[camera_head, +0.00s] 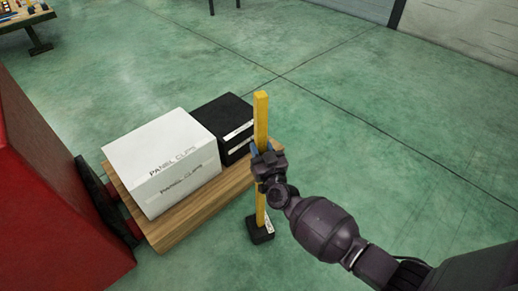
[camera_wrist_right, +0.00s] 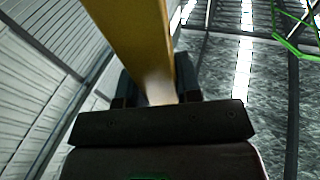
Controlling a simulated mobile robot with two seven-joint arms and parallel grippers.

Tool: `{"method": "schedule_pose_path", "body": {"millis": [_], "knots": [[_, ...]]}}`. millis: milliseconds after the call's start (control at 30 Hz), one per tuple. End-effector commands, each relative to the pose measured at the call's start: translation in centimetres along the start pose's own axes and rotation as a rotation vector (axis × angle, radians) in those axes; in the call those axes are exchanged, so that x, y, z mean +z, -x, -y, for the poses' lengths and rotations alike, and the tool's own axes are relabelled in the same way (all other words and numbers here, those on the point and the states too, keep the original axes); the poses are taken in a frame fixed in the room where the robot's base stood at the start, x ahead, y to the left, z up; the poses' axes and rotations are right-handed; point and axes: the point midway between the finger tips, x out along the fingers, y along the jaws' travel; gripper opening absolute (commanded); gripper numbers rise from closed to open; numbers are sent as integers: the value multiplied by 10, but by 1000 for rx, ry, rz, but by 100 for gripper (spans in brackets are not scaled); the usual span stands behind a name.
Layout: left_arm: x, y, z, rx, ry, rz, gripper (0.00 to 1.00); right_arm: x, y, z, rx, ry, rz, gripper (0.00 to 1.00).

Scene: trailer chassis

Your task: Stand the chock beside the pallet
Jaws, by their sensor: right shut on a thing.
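The chock has a dark block (camera_head: 260,230) at the bottom and a long yellow handle (camera_head: 261,118) standing nearly upright. It is beside the right edge of the wooden pallet (camera_head: 172,233). I cannot tell whether the block touches the floor. My right gripper (camera_head: 268,165) is shut on the yellow handle about midway up. In the right wrist view the yellow handle (camera_wrist_right: 140,45) runs between the two dark fingers of the gripper (camera_wrist_right: 160,88). My left gripper is not in view.
A white box (camera_head: 165,160) marked "PANEL CLIPS" and a black box (camera_head: 222,118) sit on the pallet. A red body (camera_head: 50,190) stands to its left. A table (camera_head: 28,18) is at the far upper left. The green floor to the right is clear.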

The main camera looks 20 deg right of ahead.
Motion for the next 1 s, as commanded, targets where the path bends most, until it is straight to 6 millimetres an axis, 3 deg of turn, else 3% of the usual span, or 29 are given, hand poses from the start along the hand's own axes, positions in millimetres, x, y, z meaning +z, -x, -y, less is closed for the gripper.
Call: {"method": "schedule_pose_path", "body": {"millis": [433,467,600,1000], "knots": [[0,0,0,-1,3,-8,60,0,-2,0,2,-1,-8,0],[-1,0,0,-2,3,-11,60,2,-1,0,1,-1,-4,35],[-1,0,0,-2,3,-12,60,1,-1,0,1,0,-4,56],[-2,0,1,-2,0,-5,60,-2,0,0,1,0,-5,57]]}}
